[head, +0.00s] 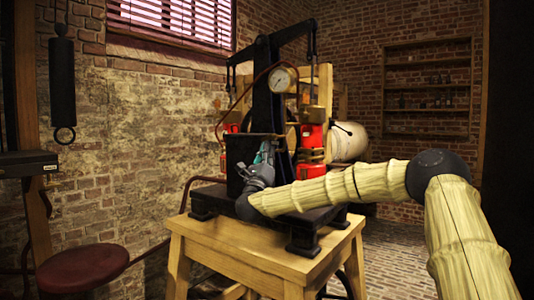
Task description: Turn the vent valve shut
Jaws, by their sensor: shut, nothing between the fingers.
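A black machine (271,100) with a tall post, an overhead beam and a round white gauge (282,79) stands on a wooden table. I cannot make out the vent valve; it may be hidden or too small to tell. My gripper (264,154) is in front of the machine's post, beside a dark box-like part (237,158). Its fingers look shut and empty. I cannot tell whether they touch the machine. My wrist and pale arm hide part of the machine's base.
The wooden table (249,255) carries the machine's black base. Red jars (312,137) stand behind, and a pale drum (347,142) is farther right. A dark red stool (84,268) is at lower left. Brick floor lies open to the right.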

